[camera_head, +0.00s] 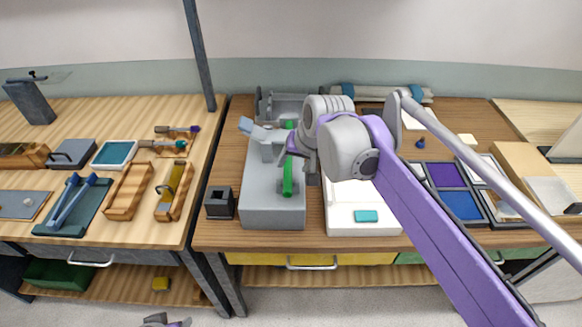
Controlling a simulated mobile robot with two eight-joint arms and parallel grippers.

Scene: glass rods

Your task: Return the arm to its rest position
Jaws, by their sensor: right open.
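My right arm, with its purple link, reaches in from the right over the brown workbench (225,236). My right gripper (299,163) is open above the grey machine (262,205), close beside a green bar (288,178) on it. Whether the gripper touches the bar cannot be made out, and my arm's rounded joints hide part of the bench behind.
A white box with a teal pad (366,216) stands right of the machine. A black holder (219,203) stands to its left. Trays with purple and blue panels (461,205) lie under my arm's right side. A dark post (200,55) rises between the two benches.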

